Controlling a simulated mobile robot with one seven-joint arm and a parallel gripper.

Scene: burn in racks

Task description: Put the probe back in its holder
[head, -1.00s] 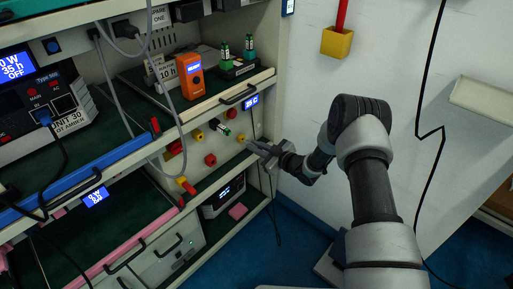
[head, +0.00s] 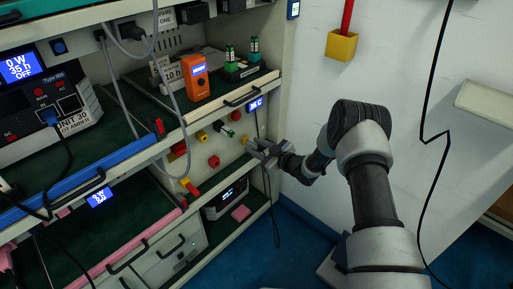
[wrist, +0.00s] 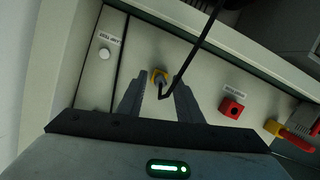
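My gripper (wrist: 160,90) is open, with one finger on each side of the probe and gaps between. In the head view, my gripper (head: 254,148) is close to the panel beside the yellow holder (head: 245,139).
A red socket (wrist: 231,108) and a yellow-red part (wrist: 287,131) are to the right in the wrist view. A white button (wrist: 104,54) is to the left. In the head view, a shelf with an orange meter (head: 195,78) is above, and a small display (head: 256,103) is nearby.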

